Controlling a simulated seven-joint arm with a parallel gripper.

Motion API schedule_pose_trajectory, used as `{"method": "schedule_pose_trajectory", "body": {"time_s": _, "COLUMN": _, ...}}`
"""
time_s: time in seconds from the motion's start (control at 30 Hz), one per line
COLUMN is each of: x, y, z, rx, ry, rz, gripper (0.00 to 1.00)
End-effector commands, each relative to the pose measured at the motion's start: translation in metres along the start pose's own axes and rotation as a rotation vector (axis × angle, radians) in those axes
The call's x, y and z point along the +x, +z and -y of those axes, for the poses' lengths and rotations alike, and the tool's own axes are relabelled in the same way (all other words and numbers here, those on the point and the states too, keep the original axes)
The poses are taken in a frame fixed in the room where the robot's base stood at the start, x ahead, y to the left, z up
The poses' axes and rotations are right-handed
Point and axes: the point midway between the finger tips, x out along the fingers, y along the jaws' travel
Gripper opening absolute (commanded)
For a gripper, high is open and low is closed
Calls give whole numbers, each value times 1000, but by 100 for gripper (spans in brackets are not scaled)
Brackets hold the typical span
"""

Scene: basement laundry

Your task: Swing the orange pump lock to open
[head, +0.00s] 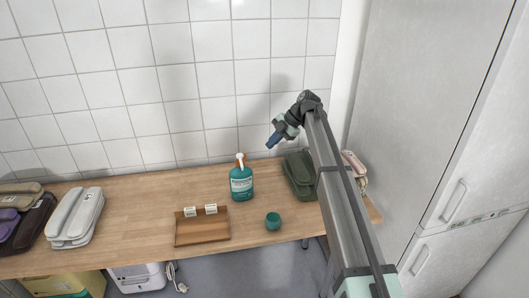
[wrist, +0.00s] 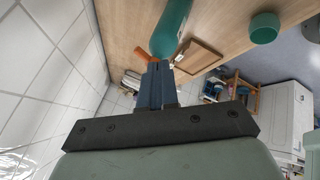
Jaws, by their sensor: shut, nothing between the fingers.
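A teal pump bottle (head: 242,184) with a white label and a white pump head (head: 240,158) stands upright on the wooden counter. A small orange piece, the pump lock (wrist: 142,54), shows in the wrist view beside the bottle's top (wrist: 172,30), just left of my fingertips. My gripper (head: 272,142) is shut and empty. In the head view it is above and right of the bottle, apart from it. In the wrist view the shut fingers (wrist: 160,68) point toward the bottle's top; whether they touch the orange lock cannot be told.
A shallow brown tray (head: 202,232) with two white labelled pieces and a teal cup (head: 273,221) stand in front of the bottle. A green case (head: 299,176) is to the right. A white telephone (head: 75,217) is at left. The tiled wall (head: 170,90) is close behind.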

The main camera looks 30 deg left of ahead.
Motion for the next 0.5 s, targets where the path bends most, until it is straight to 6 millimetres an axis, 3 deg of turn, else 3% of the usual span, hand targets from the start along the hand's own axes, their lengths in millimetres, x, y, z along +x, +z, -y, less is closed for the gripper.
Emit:
{"method": "schedule_pose_trajectory", "body": {"time_s": 0.2, "x": -21, "y": 3, "z": -4, "rx": 0, "ry": 0, "rz": 0, "gripper": 0}}
{"method": "schedule_pose_trajectory", "body": {"time_s": 0.5, "x": -26, "y": 3, "z": -4, "rx": 0, "ry": 0, "rz": -1, "gripper": 0}}
